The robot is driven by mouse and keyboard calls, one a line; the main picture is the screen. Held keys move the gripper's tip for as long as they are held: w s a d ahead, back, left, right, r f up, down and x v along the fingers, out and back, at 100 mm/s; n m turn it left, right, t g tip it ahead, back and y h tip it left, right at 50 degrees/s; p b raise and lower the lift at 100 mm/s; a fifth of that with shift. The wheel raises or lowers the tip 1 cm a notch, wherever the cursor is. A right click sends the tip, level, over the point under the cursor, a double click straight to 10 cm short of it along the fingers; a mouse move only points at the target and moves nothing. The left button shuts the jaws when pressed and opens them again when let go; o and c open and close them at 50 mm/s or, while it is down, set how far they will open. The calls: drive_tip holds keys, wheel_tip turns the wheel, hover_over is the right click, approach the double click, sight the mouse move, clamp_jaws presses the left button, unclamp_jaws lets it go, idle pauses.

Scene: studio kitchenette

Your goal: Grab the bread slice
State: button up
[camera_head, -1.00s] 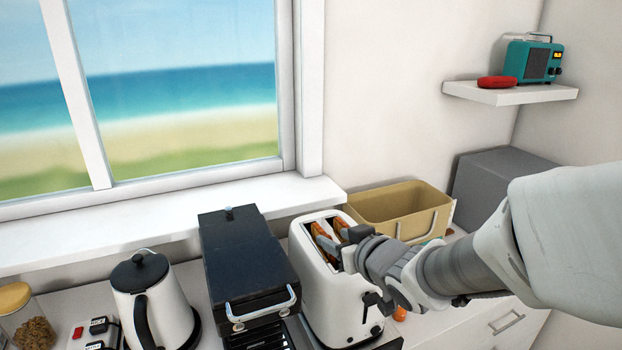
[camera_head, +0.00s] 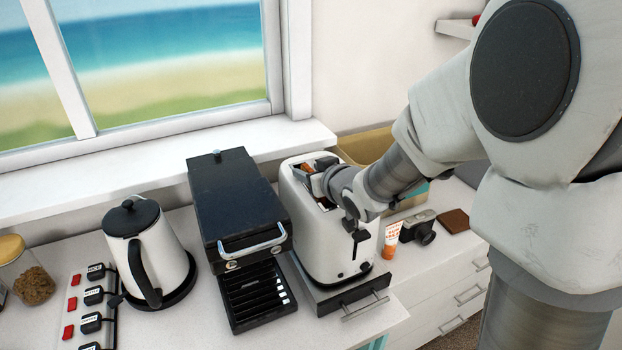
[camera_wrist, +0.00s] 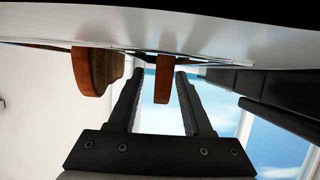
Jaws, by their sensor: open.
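A white toaster (camera_head: 300,225) stands on the counter with toasted bread in its slots. In the wrist view, one bread slice (camera_wrist: 163,80) sticks out of the toaster between the two fingers of my gripper (camera_wrist: 159,76). Gaps show beside the slice, and the jaws are open. A second bread slice (camera_wrist: 90,72) sticks out to the left, outside the fingers. In the head view, my gripper (camera_head: 312,172) is at the toaster top and hides most of the bread; only a bit of brown bread shows.
A black machine (camera_head: 238,200) stands close to the toaster's left, with a white kettle (camera_head: 140,245) further left. A tan bin (camera_head: 365,146) is behind.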

clamp_jaws()
idle(0.4)
